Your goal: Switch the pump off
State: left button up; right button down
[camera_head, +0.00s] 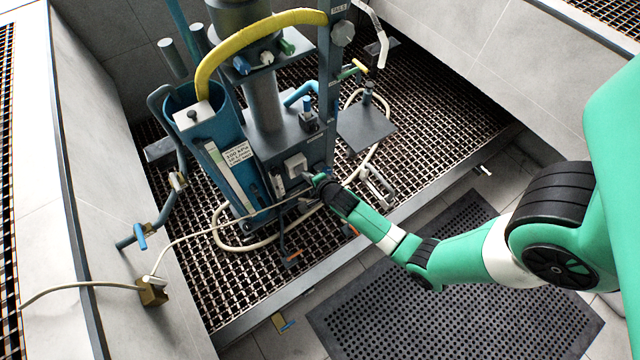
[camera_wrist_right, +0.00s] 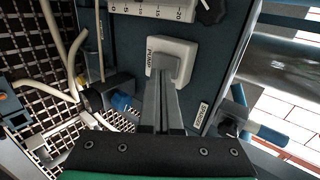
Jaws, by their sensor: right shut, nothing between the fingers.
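The pump switch is a pale box labelled PUMP (camera_wrist_right: 186,52) on the dark panel of the flotation machine. It also shows in the head view (camera_head: 295,163), low on the machine's front. My right gripper (camera_wrist_right: 168,88) is shut and empty, with its fingertips at the lower middle of the switch box. The fingertips overlap the switch's lever area, and I cannot tell whether they touch it or which way the switch is set. In the head view my right gripper (camera_head: 314,181) reaches the panel from the lower right. My left gripper is not in view.
A numbered scale (camera_wrist_right: 155,10) and a dark knob (camera_wrist_right: 212,8) sit above the switch. A SENSOR label (camera_wrist_right: 200,116) is at its lower right. A pale hose (camera_head: 232,246) loops around the machine's base on the grating. A blue-handled valve (camera_head: 141,236) stands at left.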

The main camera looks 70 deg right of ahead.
jog(key=f+p+v, duration=0.1)
jog(key=p+v, duration=0.3)
jog(key=v, duration=0.7)
jog(key=shift+s+a+r, duration=0.25)
jog(key=shift+s+a, duration=0.15)
jog(key=shift+s, duration=0.1)
jog(key=shift+s+f, duration=0.25)
jog(key=shift+f, duration=0.1)
